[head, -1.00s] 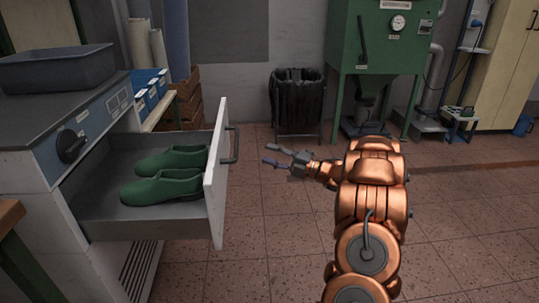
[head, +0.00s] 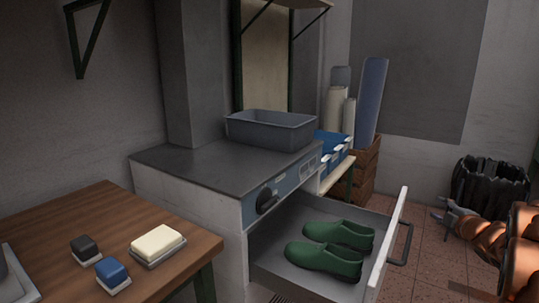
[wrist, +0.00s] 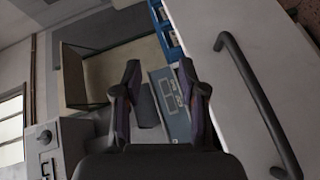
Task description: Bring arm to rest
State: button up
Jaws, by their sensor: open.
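My copper-coloured arm (head: 515,250) is at the right edge of the head view. My gripper (head: 445,211) is to the right of the open drawer's handle, apart from it, small and partly blurred into the dark bin behind. In the wrist view my gripper (wrist: 160,78) has its two dark fingers apart with nothing held between them. The drawer handle (wrist: 255,95) is to the right of the fingers in the wrist view.
A grey tub (head: 270,130) stands on the cabinet top (head: 190,160). A wooden table (head: 65,240) at the front left holds a butter-coloured block (head: 158,242) and two small blocks. A black bin (head: 488,188) stands at the back right. Tiled floor (head: 432,240) lies right of the drawer.

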jog(key=s+a+r+m+g+h+p, duration=0.5)
jog(key=s+a+r+m+g+p, duration=0.2)
jog(key=s+a+r+m+p, duration=0.3)
jog(key=s+a+r+m+g+y+p, duration=0.1)
jog(key=s+a+g+y+p, duration=0.1)
jog(key=s+a, duration=0.7)
jog(key=s+a+r+m+g+y+p, duration=0.2)
jog(key=s+a+g+p, duration=0.3)
jog(key=s+a, duration=0.4)
jog(key=s+a+r+m+g+y+p, duration=0.1)
jog(key=s+a+p, duration=0.4)
jog(key=s, duration=1.2)
jog(key=a+r+g+y, duration=0.1)
jog(key=a+g, duration=0.1)
jog(key=a, duration=0.2)
jog(key=shift+s+r+g, duration=0.25)
jog(key=shift+s+g, duration=0.05)
jog(key=shift+s, duration=0.1)
jog(key=shift+a, duration=0.1)
